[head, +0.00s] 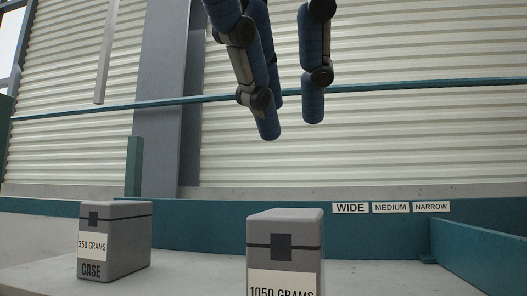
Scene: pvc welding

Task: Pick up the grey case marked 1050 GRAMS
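The grey case marked 1050 GRAMS (284,250) stands upright on the pale worktop at the bottom centre of the head view. It has a dark band, a dark square patch and a white label; its lower part is cut off by the picture's edge. My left gripper (290,124) hangs from the top centre with its blue-padded fingers pointing down. The fingers are spread apart with nothing between them. In the picture it is above the 1050 GRAMS case, clearly apart from it. My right gripper is not in view.
A similar grey case marked 350 GRAMS (122,238) stands to the left, with free worktop (195,270) between the two. A teal rim (215,222) with labels WIDE, MEDIUM and NARROW runs behind. A teal side wall (478,250) stands at the right.

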